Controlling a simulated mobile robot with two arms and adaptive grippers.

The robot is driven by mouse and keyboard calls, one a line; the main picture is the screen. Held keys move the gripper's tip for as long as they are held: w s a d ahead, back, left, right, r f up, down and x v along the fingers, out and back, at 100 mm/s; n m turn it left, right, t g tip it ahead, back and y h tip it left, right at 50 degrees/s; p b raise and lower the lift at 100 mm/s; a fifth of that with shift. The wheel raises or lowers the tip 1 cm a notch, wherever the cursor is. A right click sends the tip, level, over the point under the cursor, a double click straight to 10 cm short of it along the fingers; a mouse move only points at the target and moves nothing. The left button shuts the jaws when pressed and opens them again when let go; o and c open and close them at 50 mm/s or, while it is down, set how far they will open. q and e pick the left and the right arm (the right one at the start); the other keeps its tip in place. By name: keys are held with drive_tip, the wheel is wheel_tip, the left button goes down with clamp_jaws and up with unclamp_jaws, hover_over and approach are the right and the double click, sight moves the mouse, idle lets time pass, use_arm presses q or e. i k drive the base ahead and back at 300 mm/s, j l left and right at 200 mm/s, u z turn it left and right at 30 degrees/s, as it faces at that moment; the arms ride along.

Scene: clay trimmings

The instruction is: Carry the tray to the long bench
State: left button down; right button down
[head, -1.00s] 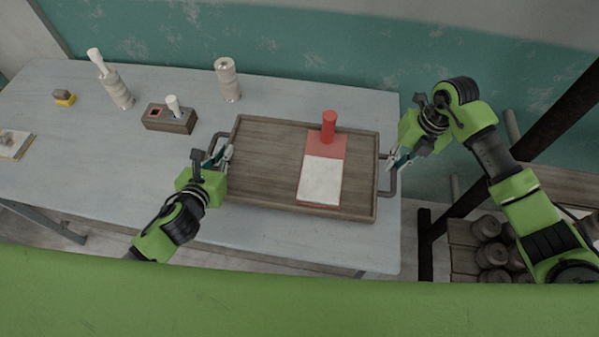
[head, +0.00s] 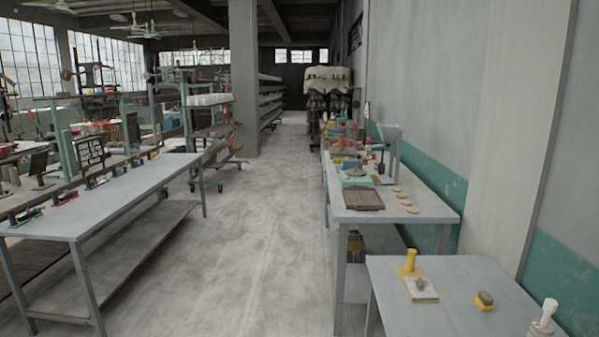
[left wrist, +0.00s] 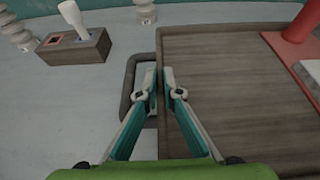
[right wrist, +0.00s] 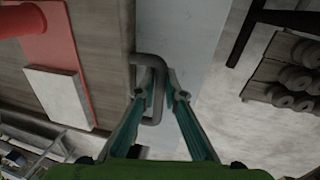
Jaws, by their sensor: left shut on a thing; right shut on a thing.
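The brown wooden tray (left wrist: 225,75) shows in the left wrist view, with a dark handle (left wrist: 129,85) on its left side. My left gripper (left wrist: 160,78) is shut at that side, by the handle and tray edge. In the right wrist view my right gripper (right wrist: 157,85) is shut around the other handle (right wrist: 158,66). A red item (right wrist: 45,42) with a white slab (right wrist: 60,96) lies on the tray (right wrist: 98,40).
A grey table (head: 385,275) at lower right holds a yellow item with a white slab (head: 421,290) and a sponge (head: 484,300). A cluttered bench (head: 430,207) stands beyond it along the wall. The aisle floor (head: 260,240) between them and the left bench is clear.

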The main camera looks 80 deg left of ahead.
sight(99, 205)
drive_tip(key=u, duration=2.85)
drive_tip(key=i+u, duration=0.1)
drive_tip(key=u, duration=0.25)
drive_tip(key=i+j+u, duration=0.1)
drive_tip(key=u, duration=0.25)
drive_tip(key=i, duration=3.9)
